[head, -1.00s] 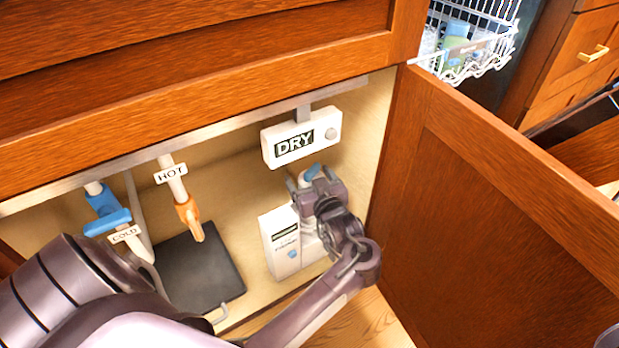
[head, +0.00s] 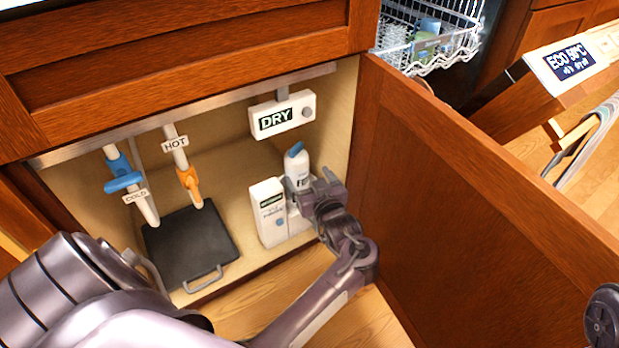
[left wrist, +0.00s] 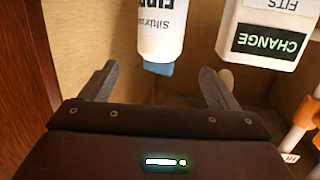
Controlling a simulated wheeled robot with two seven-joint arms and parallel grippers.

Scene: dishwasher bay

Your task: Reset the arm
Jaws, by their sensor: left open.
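My left gripper (head: 320,187) is open and empty in the cabinet opening, just in front of a white bottle with a blue cap (head: 297,166). In the left wrist view the open gripper (left wrist: 160,82) shows both fingers spread, with the bottle (left wrist: 161,28) upside down in the picture beyond them and apart from them. A white box (head: 268,215) stands beside the bottle; its CHANGE label shows in the left wrist view (left wrist: 270,40). My right gripper is not in view.
The open cabinet door (head: 450,200) stands close to the right of my left arm. A DRY unit (head: 283,115) hangs above the bottle. Orange HOT (head: 189,181) and blue COLD (head: 122,182) valves and a dark tray (head: 190,247) are at left. A dishwasher rack (head: 430,45) is behind the door.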

